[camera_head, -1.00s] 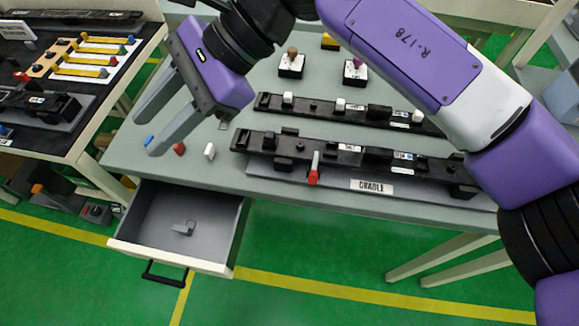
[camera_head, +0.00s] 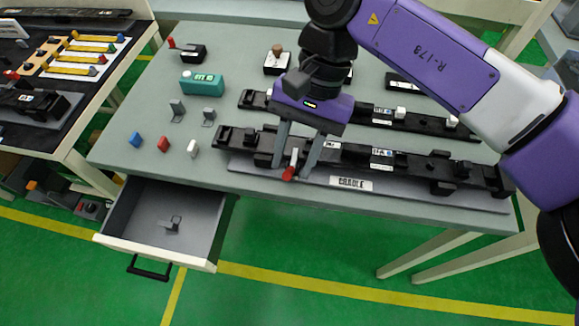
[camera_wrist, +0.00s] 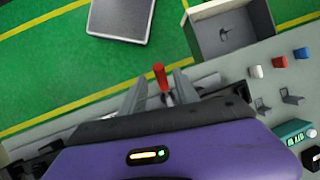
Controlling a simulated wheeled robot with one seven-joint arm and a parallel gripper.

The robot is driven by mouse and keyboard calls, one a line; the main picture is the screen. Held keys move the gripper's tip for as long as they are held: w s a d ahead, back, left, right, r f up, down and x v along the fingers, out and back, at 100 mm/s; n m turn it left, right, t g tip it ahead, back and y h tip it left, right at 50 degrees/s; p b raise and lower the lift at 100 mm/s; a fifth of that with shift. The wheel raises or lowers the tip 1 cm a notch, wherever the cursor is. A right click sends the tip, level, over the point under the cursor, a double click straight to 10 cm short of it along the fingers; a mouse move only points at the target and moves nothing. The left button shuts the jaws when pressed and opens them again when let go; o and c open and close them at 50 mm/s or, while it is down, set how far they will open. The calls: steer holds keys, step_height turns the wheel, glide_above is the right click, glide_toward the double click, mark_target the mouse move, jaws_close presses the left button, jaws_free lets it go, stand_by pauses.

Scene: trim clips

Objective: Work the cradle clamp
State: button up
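The cradle (camera_head: 411,160) is a long black fixture on a grey base with a CRADLE label (camera_head: 350,183), at the table's front edge. Its clamp lever has a red-tipped handle (camera_head: 288,174) with a pale upper part, sticking out toward the front. My gripper (camera_head: 292,168) points down with one finger on each side of the lever. In the wrist view the red handle (camera_wrist: 160,75) shows between the two spread fingers (camera_wrist: 160,90), with gaps visible. The lever's pivot is partly hidden by my gripper.
A second black fixture (camera_head: 426,121) lies just behind the cradle. Blue, red and white small pieces (camera_head: 163,143), grey brackets (camera_head: 177,110) and a teal device (camera_head: 202,82) stand at left. An open drawer (camera_head: 160,221) juts out at the front left.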

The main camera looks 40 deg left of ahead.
mark_target(290, 170)
steer(key=shift+x, duration=1.7)
steer(key=shift+a, duration=0.1)
jaws_close()
